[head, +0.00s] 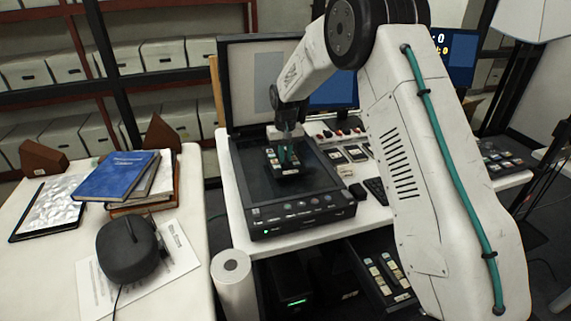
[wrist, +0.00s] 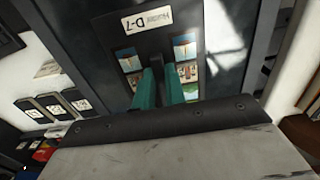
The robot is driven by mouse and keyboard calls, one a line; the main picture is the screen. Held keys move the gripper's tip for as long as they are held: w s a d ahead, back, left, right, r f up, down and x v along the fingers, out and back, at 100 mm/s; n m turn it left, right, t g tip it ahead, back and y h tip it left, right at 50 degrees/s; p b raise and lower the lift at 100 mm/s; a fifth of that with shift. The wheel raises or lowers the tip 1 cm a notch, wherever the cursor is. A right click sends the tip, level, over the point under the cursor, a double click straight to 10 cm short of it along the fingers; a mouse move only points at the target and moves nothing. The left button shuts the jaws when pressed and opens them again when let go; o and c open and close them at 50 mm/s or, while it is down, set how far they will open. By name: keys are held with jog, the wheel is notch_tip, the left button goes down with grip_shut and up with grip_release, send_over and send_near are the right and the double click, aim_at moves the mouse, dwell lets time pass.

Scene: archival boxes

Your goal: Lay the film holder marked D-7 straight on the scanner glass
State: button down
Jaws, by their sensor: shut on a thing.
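The film holder marked D-7 (head: 271,168) is a dark frame with small colour film pictures. In the wrist view its white label (wrist: 132,25) reads "Holder D-7". My gripper (wrist: 160,92) has teal fingers shut on the raised middle grip of the holder; it also shows in the head view (head: 287,156). The holder is over the scanner glass (head: 248,185). I cannot tell whether it touches the glass. In the wrist view it looks slightly turned against the scanner's edges. The scanner lid (head: 265,75) stands open behind.
An open drawer (head: 365,270) with film strips is below. A blue book (head: 118,175) and a dark rounded device (head: 128,248) are on the left table.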

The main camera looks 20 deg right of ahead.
aim_at(286, 158)
jog(key=shift+f, duration=1.8)
jog(key=shift+f, duration=0.15)
jog(key=c, duration=1.5)
grip_release()
jog(key=shift+o, duration=0.2)
